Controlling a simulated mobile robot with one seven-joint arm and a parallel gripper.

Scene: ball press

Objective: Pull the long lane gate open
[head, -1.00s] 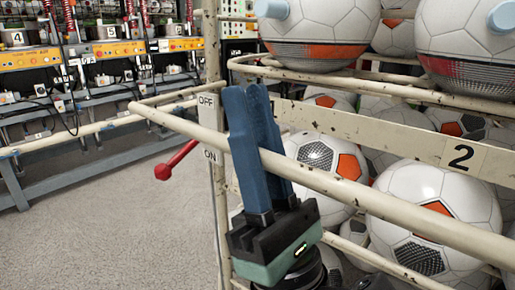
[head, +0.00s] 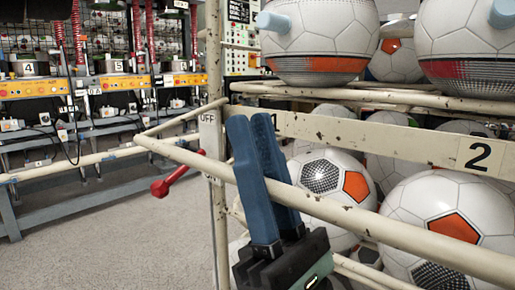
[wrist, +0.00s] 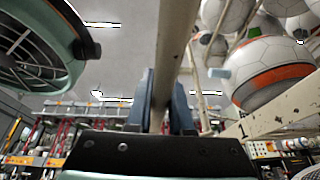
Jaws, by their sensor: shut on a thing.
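The long lane gate (head: 350,212) is a chipped cream tube running from a corner at the left down to the right, in front of the ball rack. My gripper (head: 249,121) has two blue fingers shut on this tube, one on each side of it, near its left part. The fingertips reach up past the tube. In the wrist view the tube (wrist: 172,50) runs between the fingers (wrist: 165,105). The far end of the gate at the lower right is out of the head view.
Soccer balls (head: 330,185) fill the rack lanes behind the gate. A cream rail (head: 420,146) bears a "2" label. A red-knobbed lever (head: 160,188) sticks out left of the post (head: 213,60). Workbenches (head: 100,90) stand at the back left, with open floor (head: 110,250) before them.

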